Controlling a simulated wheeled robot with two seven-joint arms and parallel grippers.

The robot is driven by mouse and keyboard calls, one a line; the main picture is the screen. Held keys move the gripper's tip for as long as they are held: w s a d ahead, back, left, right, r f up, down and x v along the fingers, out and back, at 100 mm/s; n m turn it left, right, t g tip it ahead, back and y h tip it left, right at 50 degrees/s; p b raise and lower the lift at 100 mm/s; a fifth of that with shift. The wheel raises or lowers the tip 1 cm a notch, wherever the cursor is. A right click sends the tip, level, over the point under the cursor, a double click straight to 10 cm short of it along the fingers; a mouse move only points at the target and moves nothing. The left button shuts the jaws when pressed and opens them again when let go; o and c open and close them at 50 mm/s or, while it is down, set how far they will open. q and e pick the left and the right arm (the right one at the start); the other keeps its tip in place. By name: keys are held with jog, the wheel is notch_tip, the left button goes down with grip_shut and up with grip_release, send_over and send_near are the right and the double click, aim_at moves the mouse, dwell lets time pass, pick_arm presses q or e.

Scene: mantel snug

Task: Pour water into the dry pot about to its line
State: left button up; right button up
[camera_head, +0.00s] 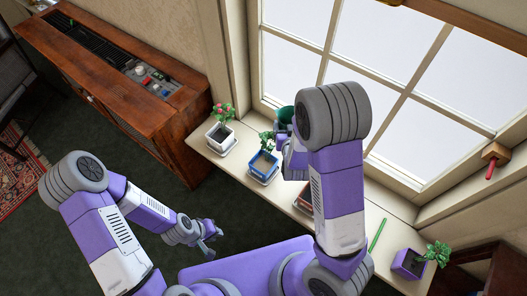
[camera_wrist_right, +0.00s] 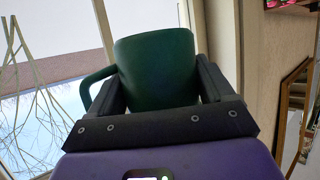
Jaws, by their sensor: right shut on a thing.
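My right gripper (camera_wrist_right: 158,95) is shut on a dark green watering vessel (camera_wrist_right: 158,65), with a finger on each side and its looped handle to the left. In the head view the green vessel (camera_head: 285,116) shows partly behind my right arm, near the window above the sill. A blue pot (camera_head: 263,167) with pale soil and a leafy plant stands just left of my right gripper. A white pot (camera_head: 220,138) with a red-flowered plant stands further left. A reddish-brown pot (camera_head: 304,198) is mostly hidden by my arm. No fill line is discernible. My left gripper (camera_head: 213,238) is open and empty, away from the sill.
The pots stand on a pale window sill (camera_head: 235,170) beside a paned window. A purple pot (camera_head: 408,263) and a green stick (camera_head: 377,235) are at its right end.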

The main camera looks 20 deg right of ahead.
jog(key=shift+m+h, duration=0.3)
jog(key=shift+h, duration=0.1)
jog(key=f, duration=0.1)
jog(key=s+d+f+b, duration=0.1)
jog(key=f, duration=0.1)
jog(key=s+f+b, duration=0.1)
jog(key=f, duration=0.1)
jog(key=shift+d+f, duration=0.15)
jog(key=shift+d, duration=0.1)
pick_arm(q)
notch_tip(320, 180, down, 3)
jog(key=shift+f, duration=0.1)
jog(key=shift+r, duration=0.2)
pick_arm(e)
jog(key=shift+a, duration=0.15)
